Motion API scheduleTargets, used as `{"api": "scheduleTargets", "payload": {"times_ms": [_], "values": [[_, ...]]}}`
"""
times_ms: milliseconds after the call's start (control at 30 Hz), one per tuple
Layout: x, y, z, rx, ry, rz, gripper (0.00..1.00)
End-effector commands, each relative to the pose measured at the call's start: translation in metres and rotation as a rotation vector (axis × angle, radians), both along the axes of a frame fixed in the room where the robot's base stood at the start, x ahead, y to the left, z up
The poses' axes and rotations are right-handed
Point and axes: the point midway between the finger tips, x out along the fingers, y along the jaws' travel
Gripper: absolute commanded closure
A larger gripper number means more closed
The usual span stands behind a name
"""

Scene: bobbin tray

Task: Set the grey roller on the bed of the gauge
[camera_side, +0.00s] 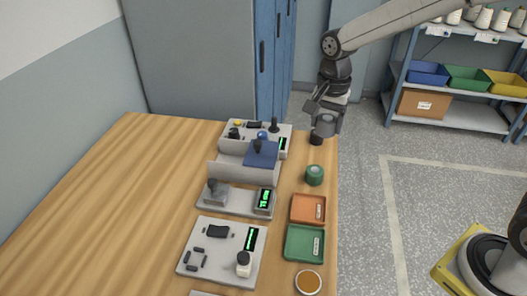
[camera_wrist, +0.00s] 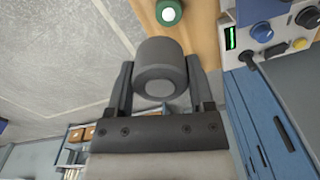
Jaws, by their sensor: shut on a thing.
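My gripper (camera_side: 325,108) is shut on the grey roller (camera_side: 324,126) and holds it in the air by the bench's far right corner. In the wrist view the roller (camera_wrist: 160,62) sits between both fingers of my gripper (camera_wrist: 160,70), one on each side, with a round end facing the camera. Several instruments with green displays stand on the bench. The near one (camera_side: 213,226) has small dark blocks on its plate and a white-and-black knob. Which instrument is the gauge, I cannot tell for sure; the roller is apart from all of them.
The far instrument (camera_side: 283,132) carries knobs. A green roll (camera_side: 314,175), orange tray (camera_side: 308,208), green tray (camera_side: 304,243) and round dish (camera_side: 309,282) line the right edge. The bench's left is clear.

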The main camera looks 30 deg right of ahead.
Motion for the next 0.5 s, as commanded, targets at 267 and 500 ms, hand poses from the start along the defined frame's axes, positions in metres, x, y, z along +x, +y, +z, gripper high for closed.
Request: {"api": "scheduleTargets", "payload": {"times_ms": [267, 500], "values": [[0.040, 0.084, -0.001, 0.000, 0.000, 0.167, 0.93], [0.055, 0.143, -0.003, 0.000, 0.001, 0.270, 0.93]]}}
